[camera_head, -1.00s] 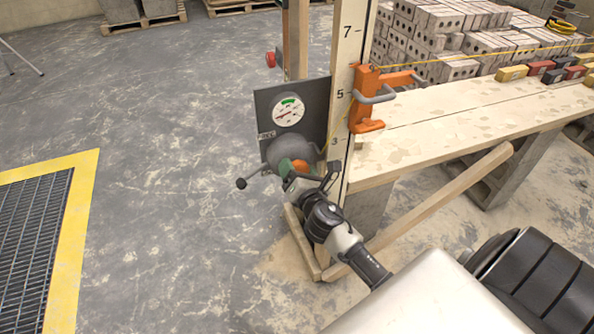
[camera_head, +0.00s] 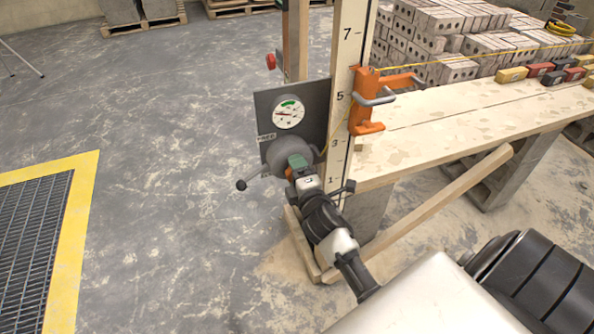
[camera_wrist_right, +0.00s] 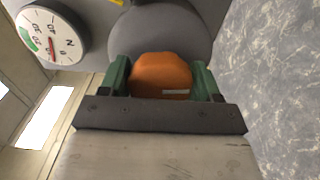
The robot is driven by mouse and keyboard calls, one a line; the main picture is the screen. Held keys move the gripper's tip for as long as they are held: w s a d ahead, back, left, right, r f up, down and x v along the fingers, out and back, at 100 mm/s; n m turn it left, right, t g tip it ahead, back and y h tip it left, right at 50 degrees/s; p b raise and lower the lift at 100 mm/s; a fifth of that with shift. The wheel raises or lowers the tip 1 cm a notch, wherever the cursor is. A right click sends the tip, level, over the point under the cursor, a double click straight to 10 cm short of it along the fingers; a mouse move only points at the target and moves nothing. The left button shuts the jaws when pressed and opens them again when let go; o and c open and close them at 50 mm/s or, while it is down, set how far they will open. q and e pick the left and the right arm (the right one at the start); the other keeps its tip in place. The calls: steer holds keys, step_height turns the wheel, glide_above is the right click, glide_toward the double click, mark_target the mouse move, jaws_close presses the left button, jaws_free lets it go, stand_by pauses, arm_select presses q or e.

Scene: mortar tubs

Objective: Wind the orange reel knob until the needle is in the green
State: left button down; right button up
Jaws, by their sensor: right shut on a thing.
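The orange reel knob (camera_wrist_right: 160,74) sits on the front of a round grey reel housing (camera_head: 288,154). My right gripper (camera_wrist_right: 161,78) is shut on the knob, with one green finger on each side of it. In the head view, my right gripper (camera_head: 298,164) largely hides the knob. The white round gauge (camera_head: 288,114) is on the dark plate above the reel, with a green band at its top. Its red needle points to the left, outside the green. The gauge also shows in the wrist view (camera_wrist_right: 62,32). My left gripper is not in view.
A crank arm with a black ball end (camera_head: 241,185) sticks out left of the reel. An orange clamp (camera_head: 366,114) grips the numbered post (camera_head: 345,70). A plank bench (camera_head: 440,125) and a slanted brace (camera_head: 430,210) lie to the right.

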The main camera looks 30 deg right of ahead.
steer(key=m+p, duration=0.1)
steer(key=m, duration=0.4)
steer(key=shift+m, duration=0.3)
stand_by(0.5)
steer(key=o, duration=0.9)
steer(key=shift+o, duration=0.2)
steer(key=v, duration=1.1)
steer(key=shift+w, duration=0.1)
